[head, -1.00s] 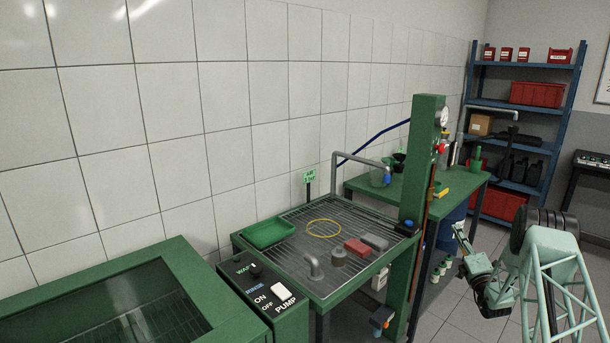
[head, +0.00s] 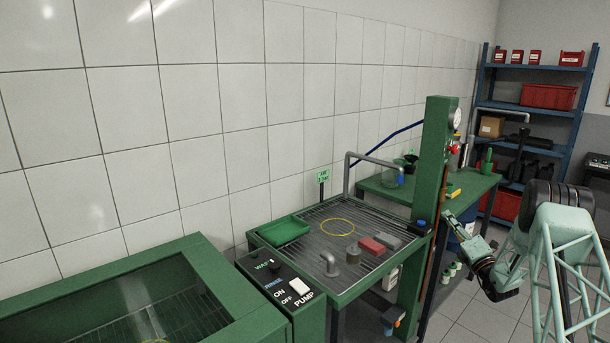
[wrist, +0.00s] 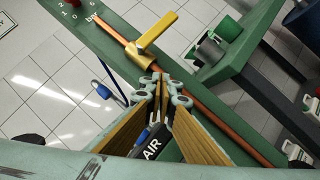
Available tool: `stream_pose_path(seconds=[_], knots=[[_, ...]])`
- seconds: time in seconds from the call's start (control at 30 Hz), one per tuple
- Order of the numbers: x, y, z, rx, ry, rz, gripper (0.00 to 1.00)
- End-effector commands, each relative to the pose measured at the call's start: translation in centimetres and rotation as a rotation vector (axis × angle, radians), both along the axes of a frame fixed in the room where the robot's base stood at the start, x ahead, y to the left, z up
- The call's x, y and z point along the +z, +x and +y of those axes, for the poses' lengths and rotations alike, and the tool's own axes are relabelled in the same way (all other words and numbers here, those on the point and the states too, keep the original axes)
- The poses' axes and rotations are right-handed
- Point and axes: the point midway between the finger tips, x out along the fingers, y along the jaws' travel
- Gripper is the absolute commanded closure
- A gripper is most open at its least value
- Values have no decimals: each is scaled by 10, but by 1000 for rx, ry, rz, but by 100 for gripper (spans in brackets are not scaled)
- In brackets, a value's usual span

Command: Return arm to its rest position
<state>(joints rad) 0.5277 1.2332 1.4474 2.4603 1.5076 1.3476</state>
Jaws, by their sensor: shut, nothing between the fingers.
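My arm is at the right of the head view, with its elbow high and the forearm reaching down and left. My gripper (head: 449,218) shows small there, just right of the green column (head: 433,150). In the wrist view the two fingers of my gripper (wrist: 160,86) come together at their tips, with nothing held. A black part marked AIR (wrist: 150,146) shows between the finger bodies, beyond them. The copper pipe (wrist: 114,38) and yellow valve handle (wrist: 157,33) on the column pass close past the fingertips in the picture. I cannot tell the gap.
A blue shelf (head: 530,106) stands behind. Tiled floor (head: 455,320) is open at right.

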Motion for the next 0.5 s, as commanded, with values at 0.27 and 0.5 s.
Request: stream_pose_path(seconds=[0.27,0.5], knots=[[56,1,66,105,-133,4,100],[98,-7,123,195,-252,0,100]])
